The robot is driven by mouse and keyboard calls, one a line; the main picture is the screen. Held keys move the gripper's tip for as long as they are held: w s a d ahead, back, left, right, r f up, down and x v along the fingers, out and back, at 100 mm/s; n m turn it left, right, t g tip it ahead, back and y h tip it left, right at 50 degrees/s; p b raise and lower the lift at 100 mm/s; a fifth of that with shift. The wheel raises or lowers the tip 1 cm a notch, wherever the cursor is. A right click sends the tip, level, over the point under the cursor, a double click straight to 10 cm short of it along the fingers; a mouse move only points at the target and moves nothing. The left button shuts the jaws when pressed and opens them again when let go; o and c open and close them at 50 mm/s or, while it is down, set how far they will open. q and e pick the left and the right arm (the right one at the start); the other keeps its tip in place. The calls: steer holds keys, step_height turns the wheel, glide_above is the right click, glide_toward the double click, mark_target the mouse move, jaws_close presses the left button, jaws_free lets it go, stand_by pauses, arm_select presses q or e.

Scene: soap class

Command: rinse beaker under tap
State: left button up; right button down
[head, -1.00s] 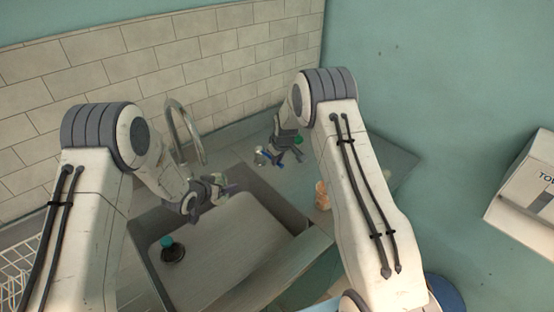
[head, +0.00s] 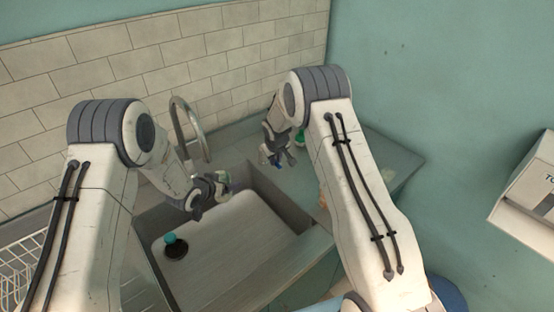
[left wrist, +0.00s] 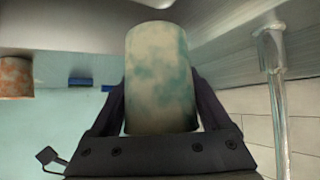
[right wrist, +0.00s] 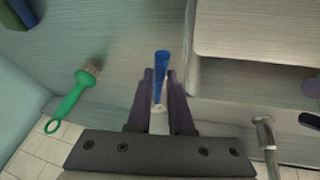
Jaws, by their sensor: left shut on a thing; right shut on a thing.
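A pale beaker with blue-green stains (left wrist: 160,75) is held between the fingers of my left gripper (head: 221,187). In the head view the beaker (head: 225,179) is small and partly hidden by the fingers, over the back part of the sink. The curved metal tap (head: 190,128) stands behind the sink, left of the beaker; its post (left wrist: 277,95) shows at the right in the left wrist view. No water is visible. My right gripper (head: 276,163) is shut on a slim blue piece (right wrist: 161,75) at the counter right of the sink. I cannot tell what it is.
A dark round thing with a teal top (head: 174,245) sits in the sink (head: 225,245). A green-handled brush (right wrist: 72,98) lies on the counter. An orange-brown container (left wrist: 15,78) is partly hidden behind my right arm in the head view. A wire rack (head: 22,265) is at far left.

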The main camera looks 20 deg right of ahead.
steer(key=c, duration=0.8)
jaws_free()
steer(key=v, duration=1.2)
